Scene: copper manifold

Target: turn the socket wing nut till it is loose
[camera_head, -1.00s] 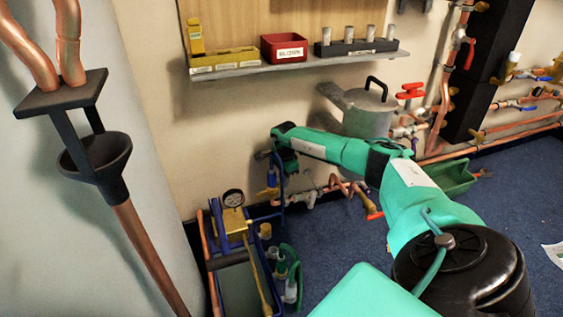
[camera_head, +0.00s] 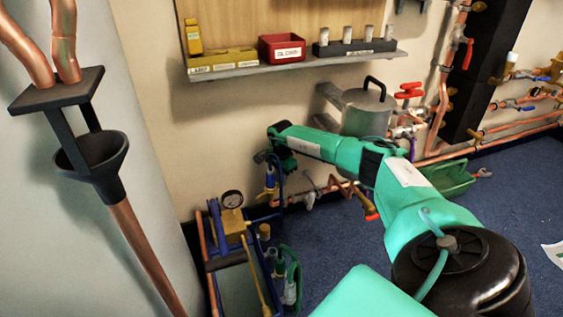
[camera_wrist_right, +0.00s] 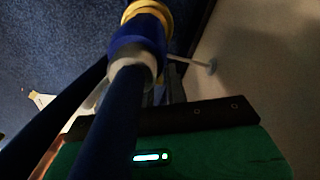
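My right arm reaches in from the lower right of the head view. Its gripper (camera_head: 264,160) is at the wall end, just above an upright blue and brass fitting (camera_head: 270,178). In the right wrist view a blue collar (camera_wrist_right: 138,42) with a brass end and a pale ring stands in front of my green gripper body, with a dark blue rod running down from it. I cannot make out the wing nut's wings, nor whether the fingers touch the fitting. The finger opening is hidden. My left gripper is not in view.
A grey canister (camera_head: 366,112) and copper pipes line the wall behind my arm. A shelf (camera_head: 300,63) hangs above. A black funnel (camera_head: 93,165) is at left. Blue carpet at right is mostly clear.

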